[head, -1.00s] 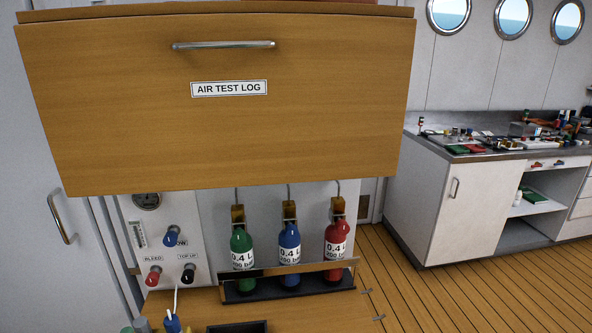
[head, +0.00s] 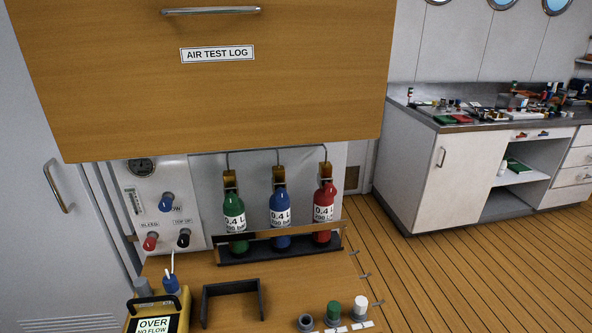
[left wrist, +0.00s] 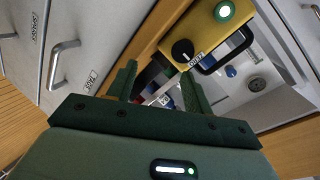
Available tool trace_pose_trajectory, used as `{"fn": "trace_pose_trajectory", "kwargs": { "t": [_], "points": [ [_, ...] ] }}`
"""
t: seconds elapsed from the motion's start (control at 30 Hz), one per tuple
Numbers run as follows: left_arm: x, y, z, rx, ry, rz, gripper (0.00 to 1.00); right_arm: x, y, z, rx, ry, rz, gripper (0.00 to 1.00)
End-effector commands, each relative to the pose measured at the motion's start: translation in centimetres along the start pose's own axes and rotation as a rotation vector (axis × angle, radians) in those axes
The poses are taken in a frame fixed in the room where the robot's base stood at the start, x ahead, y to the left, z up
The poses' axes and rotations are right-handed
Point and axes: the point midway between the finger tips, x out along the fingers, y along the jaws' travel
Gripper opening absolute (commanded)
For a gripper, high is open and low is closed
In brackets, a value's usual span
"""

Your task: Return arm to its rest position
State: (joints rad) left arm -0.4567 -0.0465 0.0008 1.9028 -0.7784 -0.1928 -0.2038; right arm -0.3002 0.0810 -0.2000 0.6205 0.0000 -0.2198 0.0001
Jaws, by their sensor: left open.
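My left gripper (left wrist: 160,80) shows only in the left wrist view, with its two dark green fingers apart and nothing visibly held between them. A yellow unit (left wrist: 205,40) with a black knob and a lit green button is beyond the fingertips, with dark and small coloured items past it. Neither of my grippers nor my arms appears in the head view. My right gripper is in no view.
A wooden AIR TEST LOG panel (head: 215,95) overhangs the fill panel (head: 172,205). Green (head: 235,220), blue (head: 280,215) and red (head: 323,210) bottles stand in a rack. A yellow device (head: 158,312) reading OVER, NO FLOW and a black bracket (head: 232,290) are on the wooden surface.

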Motion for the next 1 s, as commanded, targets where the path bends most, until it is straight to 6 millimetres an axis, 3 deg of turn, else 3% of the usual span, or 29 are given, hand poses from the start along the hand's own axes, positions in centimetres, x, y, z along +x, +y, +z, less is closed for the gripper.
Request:
{"fn": "trace_pose_trajectory", "kwargs": {
  "t": [0.17,0.27,0.3,0.4,0.5,0.6,0.7,0.8,1.0],
  "points": [
    [-0.3,10.1,3.9,-0.128,-0.082,0.223,0.51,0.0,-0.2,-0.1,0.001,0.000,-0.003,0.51],
    [-2.3,18.0,7.6,-0.233,-0.185,0.400,0.51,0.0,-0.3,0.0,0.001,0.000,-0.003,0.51],
    [-3.6,21.1,9.2,-0.274,-0.237,0.468,0.51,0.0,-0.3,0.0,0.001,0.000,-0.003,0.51],
    [-8.0,27.7,13.7,-0.367,-0.390,0.620,0.51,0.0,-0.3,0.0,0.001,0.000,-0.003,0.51],
    [-13.2,32.3,18.1,-0.440,-0.557,0.734,0.51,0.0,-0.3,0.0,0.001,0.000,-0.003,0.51],
    [-17.8,34.9,21.7,-0.488,-0.705,0.803,0.51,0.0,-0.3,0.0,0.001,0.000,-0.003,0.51],
    [-21.1,36.0,24.0,-0.518,-0.811,0.837,0.51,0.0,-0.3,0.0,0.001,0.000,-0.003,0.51],
    [-22.9,36.5,25.2,-0.531,-0.865,0.851,0.51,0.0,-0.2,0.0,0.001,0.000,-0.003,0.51],
    [-23.4,36.6,25.5,-0.535,-0.880,0.854,0.51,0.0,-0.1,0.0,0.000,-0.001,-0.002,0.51]
  ]
}}
